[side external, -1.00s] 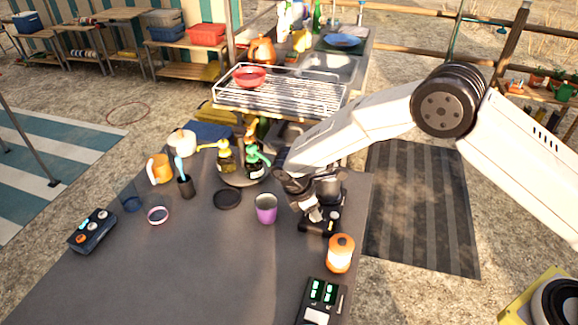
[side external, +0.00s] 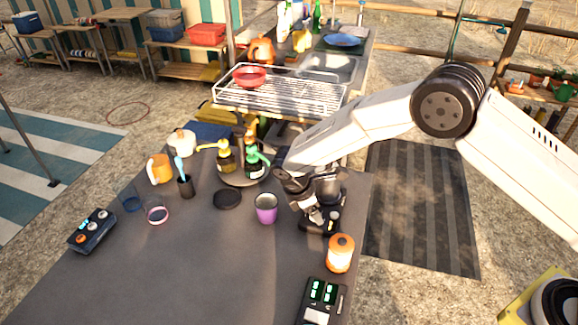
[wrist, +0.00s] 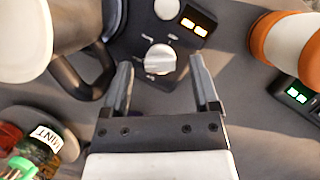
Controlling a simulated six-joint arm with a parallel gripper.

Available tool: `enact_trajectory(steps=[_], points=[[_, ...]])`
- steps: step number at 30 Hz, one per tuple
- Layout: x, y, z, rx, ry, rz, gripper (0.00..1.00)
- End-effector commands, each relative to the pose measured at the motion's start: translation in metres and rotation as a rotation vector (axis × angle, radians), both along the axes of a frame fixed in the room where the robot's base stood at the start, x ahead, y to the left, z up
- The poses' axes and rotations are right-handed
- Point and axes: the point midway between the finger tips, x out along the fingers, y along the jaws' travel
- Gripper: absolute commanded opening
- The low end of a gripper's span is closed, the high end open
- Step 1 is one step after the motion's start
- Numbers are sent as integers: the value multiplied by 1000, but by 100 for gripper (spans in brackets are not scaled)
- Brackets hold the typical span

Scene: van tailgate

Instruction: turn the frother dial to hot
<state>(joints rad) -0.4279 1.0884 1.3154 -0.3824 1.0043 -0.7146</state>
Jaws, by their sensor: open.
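The frother is a dark base (wrist: 130,43) with a silver-white dial (wrist: 159,59) on its face, seen in the wrist view. The dial's pointer direction and small label marks are too blurred to read. My gripper (wrist: 162,88) is open, with one finger on each side of the dial and visible gaps between. A second round white knob (wrist: 166,8) and an orange-lit display (wrist: 198,20) sit beyond the dial. In the side view my gripper (side external: 317,214) is down at the frother (side external: 320,227), partly hiding it and the dial.
An orange and white canister (wrist: 285,42) stands right of the frother. A device with green digits (side external: 320,292) lies nearer the front. A pale vessel with a dark handle (wrist: 60,35) is close on the left. A purple cup (side external: 265,208) stands left of my gripper. The table's front middle is clear.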

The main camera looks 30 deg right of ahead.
Motion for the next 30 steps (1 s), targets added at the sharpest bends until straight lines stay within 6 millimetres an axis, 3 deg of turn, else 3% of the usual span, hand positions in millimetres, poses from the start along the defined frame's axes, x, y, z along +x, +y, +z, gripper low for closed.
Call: enact_trajectory(steps=[7, 21, 30], points=[[2, 7, 16, 2, -2, 1, 78], [5, 27, 67, 1, -2, 1, 78], [5, 29, 72, 1, -1, 0, 78]])
